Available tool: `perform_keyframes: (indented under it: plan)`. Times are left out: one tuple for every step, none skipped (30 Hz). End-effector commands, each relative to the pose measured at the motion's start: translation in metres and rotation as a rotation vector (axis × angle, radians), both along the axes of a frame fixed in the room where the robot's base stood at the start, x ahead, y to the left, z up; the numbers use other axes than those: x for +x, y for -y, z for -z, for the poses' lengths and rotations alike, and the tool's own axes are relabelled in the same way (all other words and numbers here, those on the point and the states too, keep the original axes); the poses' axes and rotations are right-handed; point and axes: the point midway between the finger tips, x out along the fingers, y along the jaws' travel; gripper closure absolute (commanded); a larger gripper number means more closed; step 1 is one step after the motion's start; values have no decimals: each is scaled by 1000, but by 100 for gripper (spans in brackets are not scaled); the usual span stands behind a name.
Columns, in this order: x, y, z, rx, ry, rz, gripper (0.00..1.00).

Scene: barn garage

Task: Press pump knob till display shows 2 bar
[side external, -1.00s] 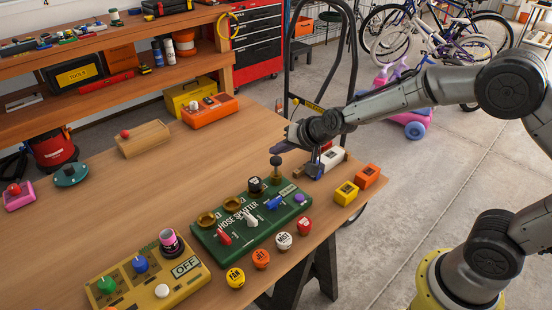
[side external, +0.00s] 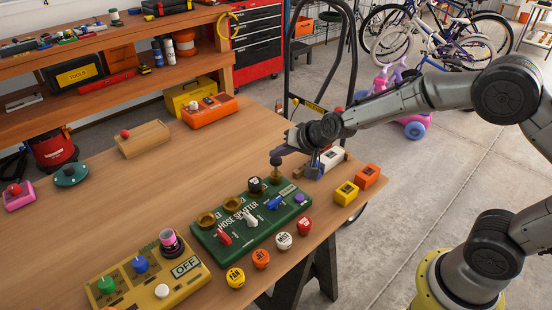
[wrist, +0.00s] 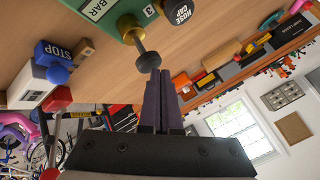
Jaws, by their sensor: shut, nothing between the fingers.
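The green hose splitter box (side external: 215,245) lies near the table's right edge. A dark round knob on a brass stem stands upright at its far corner; it shows in the wrist view (wrist: 147,61) and in the side view (side external: 276,162). My gripper (wrist: 160,74) is shut, its purple fingertips close against the knob's edge. In the side view my gripper (side external: 277,152) is right at the knob's top; I cannot tell if they touch.
A black hose cap (side external: 255,184) sits beside the stem. A white box with a blue part (side external: 331,157) stands close right of my gripper. Yellow (side external: 346,193) and orange (side external: 368,175) blocks lie at the table edge.

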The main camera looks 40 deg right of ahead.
Motion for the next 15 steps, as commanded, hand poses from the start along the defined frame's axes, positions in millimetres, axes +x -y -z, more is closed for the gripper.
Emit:
perform_keyframes:
  plan:
    - [0, 0, 1, 0, -1, 0, 100]
    - [0, 0, 2, 0, -1, 0, 100]
    - [0, 0, 2, 0, -3, 0, 100]
    - [-1, 0, 3, 0, -3, 0, 100]
    - [-1, 0, 3, 0, -3, 0, 100]
    - [-1, 0, 4, 0, -3, 0, 100]
    - [-1, 0, 4, 0, -3, 0, 100]
    - [0, 0, 4, 0, -3, 0, 100]
    - [-1, 0, 5, 0, -2, -1, 100]
    - [0, 0, 5, 0, -2, -1, 100]
    - [0, 0, 5, 0, -2, -1, 100]
    - [0, 0, 6, 1, -2, 0, 100]
    - [0, 0, 6, 0, -3, 1, 100]
    - [-1, 0, 6, 0, -3, 1, 100]
    - [-1, 0, 7, 0, -3, 1, 100]
